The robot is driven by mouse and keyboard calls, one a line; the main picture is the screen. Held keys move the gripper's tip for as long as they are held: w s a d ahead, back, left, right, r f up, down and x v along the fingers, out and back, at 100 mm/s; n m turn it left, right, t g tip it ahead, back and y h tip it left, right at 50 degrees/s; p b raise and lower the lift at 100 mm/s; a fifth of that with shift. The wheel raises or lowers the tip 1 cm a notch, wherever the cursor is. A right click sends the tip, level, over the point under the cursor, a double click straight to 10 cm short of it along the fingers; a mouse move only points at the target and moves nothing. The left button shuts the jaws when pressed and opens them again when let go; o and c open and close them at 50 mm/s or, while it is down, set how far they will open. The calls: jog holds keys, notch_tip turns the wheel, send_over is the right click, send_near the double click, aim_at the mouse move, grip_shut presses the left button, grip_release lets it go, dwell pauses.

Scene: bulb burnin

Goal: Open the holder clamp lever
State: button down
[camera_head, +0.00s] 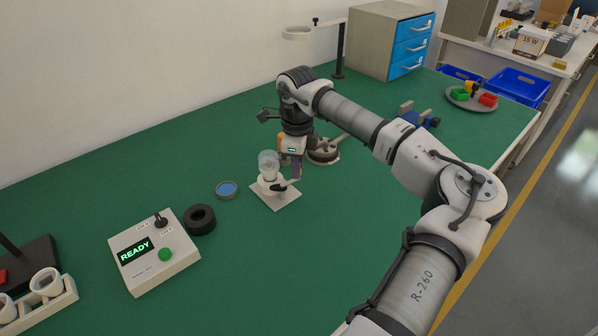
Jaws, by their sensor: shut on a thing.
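The bulb holder (268,187) is a small white socket on a pale square plate (284,200) on the green bench. The dark clamp lever (279,187) sticks out low on the holder's right side. My gripper (294,177) points down just right of the bulb, with its fingers at the lever's outer end. It is shut on the lever, though the fingertips are small and the contact is partly hidden. The lever's exact angle is hard to tell.
Left of the holder are a blue-topped round dish (227,189), a black ring (200,219) and a control box (153,252) reading READY. A round metal fixture (323,154) stands close behind my gripper. A rack with white sockets (37,302) is at lower left. The front bench is clear.

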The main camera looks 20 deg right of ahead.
jog(key=shift+w+a+n, duration=0.15)
jog(key=shift+w+n, duration=0.15)
jog(key=shift+n, duration=0.5)
jog(key=c, duration=1.3)
grip_release()
notch_tip(320, 180, up, 14)
jog(key=shift+f+b, duration=0.1)
jog(key=shift+b, duration=1)
